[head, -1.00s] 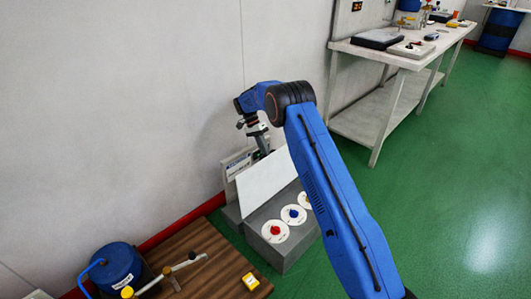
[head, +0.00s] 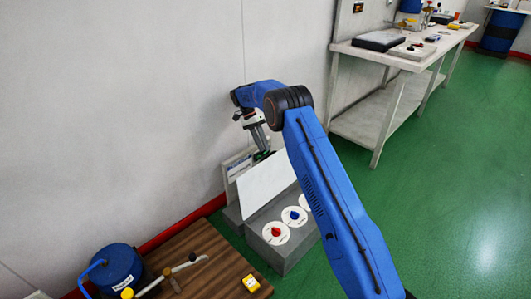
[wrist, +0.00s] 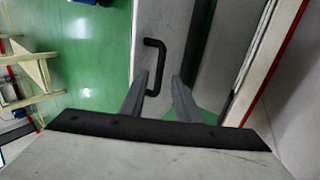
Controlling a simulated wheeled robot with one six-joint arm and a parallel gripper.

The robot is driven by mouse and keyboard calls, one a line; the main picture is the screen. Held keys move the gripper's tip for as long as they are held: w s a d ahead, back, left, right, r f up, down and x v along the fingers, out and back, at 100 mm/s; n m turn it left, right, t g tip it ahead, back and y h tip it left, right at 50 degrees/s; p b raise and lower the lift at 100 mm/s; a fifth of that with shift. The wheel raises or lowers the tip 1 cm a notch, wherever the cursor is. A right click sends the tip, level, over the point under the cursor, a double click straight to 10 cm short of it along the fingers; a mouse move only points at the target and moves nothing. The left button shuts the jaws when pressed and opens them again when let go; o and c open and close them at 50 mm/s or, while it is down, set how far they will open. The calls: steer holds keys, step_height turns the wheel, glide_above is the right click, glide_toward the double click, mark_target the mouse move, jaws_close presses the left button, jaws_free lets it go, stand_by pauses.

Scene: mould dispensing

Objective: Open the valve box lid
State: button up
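The grey valve box (head: 291,262) stands on the floor by the wall, with a white slanted lid panel (head: 266,186) at its back and round dials in front. A red knob (head: 276,232) and a blue knob (head: 294,215) show; a third dial is partly behind my arm. My gripper (head: 263,153) is just behind the lid's upper edge. In the wrist view, my gripper (wrist: 160,82) is open, its two fingers apart. A black handle (wrist: 160,44) on a grey panel (wrist: 178,18) lies just beyond the fingertips, its lower end close to the left finger. Contact cannot be told.
The wall is close behind my gripper. A white workbench (head: 400,60) stands at back right; green floor lies open at right.

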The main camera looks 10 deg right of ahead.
steer(key=shift+v, duration=1.15)
